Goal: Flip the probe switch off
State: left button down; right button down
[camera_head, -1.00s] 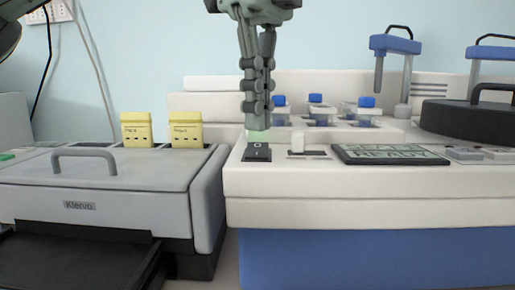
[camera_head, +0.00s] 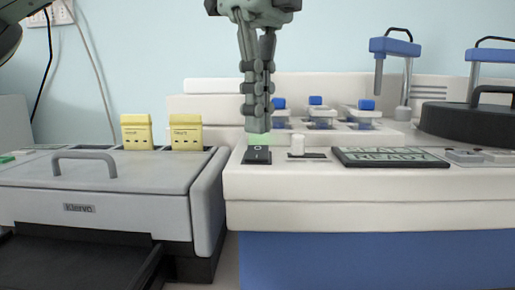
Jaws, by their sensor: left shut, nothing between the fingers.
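The probe switch (camera_head: 257,155) is a small black rocker with white marks on the top front left of the white machine (camera_head: 330,183). A faint green glow shows just behind it. My left gripper (camera_head: 258,130) points straight down, shut and empty, with its fingertips at the rear of the switch. I cannot tell whether the tips touch the rocker. My right gripper is not seen.
A white slider (camera_head: 297,145) and a display reading READY (camera_head: 390,157) lie right of the switch. Blue-capped bottles (camera_head: 316,112) stand behind. A black round lid (camera_head: 470,118) is at right. A grey device (camera_head: 100,190) with yellow packs (camera_head: 186,132) stands at left.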

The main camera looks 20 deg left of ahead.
aim_at(258, 147)
pick_arm(q)
jog(key=shift+f+b, duration=0.9)
jog(key=shift+f, duration=0.15)
dwell(0.6)
jog(key=shift+r, duration=0.1)
notch_tip(258, 147, up, 4)
jog(key=p, duration=0.3)
jog(key=shift+r+p, duration=0.25)
jog(key=shift+p, duration=0.15)
jog(key=shift+r, duration=1.2)
